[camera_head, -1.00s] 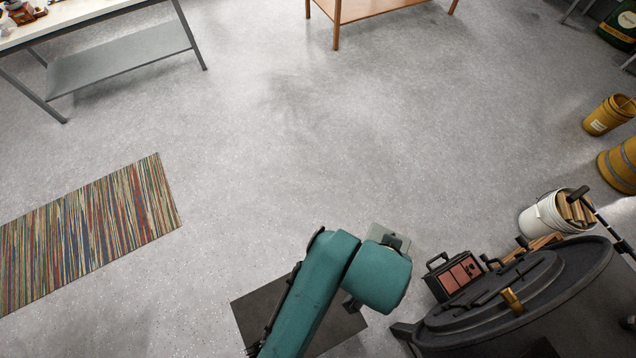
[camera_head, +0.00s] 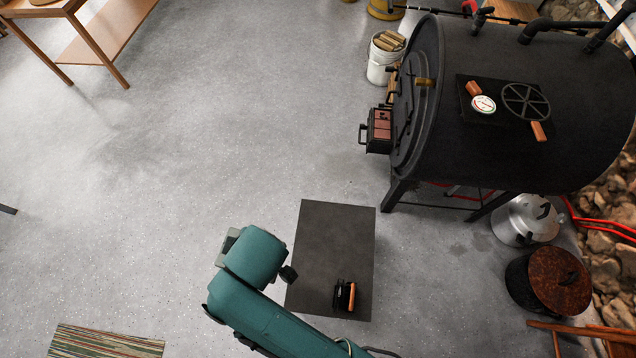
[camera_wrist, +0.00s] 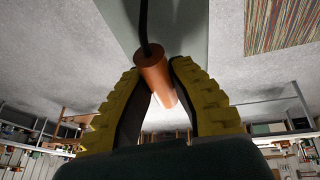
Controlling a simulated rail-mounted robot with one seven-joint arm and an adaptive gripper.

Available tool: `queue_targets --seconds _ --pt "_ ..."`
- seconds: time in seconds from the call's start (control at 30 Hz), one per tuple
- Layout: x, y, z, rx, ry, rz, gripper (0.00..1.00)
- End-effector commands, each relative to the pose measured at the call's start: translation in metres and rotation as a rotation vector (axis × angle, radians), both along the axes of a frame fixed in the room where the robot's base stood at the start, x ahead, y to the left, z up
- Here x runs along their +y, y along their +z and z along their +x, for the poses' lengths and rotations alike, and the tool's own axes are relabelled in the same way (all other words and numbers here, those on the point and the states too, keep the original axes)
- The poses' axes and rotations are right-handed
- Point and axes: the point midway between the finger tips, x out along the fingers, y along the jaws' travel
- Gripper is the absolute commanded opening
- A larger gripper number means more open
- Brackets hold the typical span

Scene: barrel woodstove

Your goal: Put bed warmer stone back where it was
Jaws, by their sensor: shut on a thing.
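In the wrist view my gripper (camera_wrist: 160,98) has its yellow ridged fingers closed around a copper-brown cylindrical grip (camera_wrist: 153,70). A dark wire runs up from the grip. This looks like the handle of the bed warmer stone. A grey-green flat surface shows behind it, but I cannot tell whether it is the stone. In the head view my gripper and what it holds are not clearly visible behind my teal arm. The black woodstove (camera_head: 560,75) stands at the upper right. Its top carries a dark plate with a white dial and orange-brown pieces.
A dark floor mat (camera_head: 335,235) lies left of the stove, with a small black-and-orange object (camera_head: 345,296) on it. A bucket of wood (camera_head: 380,68), a metal pot (camera_head: 522,220) and a rusty-topped container (camera_head: 555,283) stand around the stove. Open floor lies at left.

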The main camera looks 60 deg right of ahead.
Motion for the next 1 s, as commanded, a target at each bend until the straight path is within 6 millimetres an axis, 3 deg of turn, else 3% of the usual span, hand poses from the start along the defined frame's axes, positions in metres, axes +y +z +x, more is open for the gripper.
queue_targets --seconds 0.03,0.47,0.8,1.0 --pt "-0.017 -0.032 0.004 -0.01 -0.003 -0.002 0.0" --pt "-0.141 -0.197 -0.002 -0.01 0.072 -0.006 0.0" --pt "-0.242 -0.319 -0.037 -0.009 0.113 -0.01 0.0" --pt "-0.294 -0.377 -0.067 -0.008 0.13 -0.013 0.0"
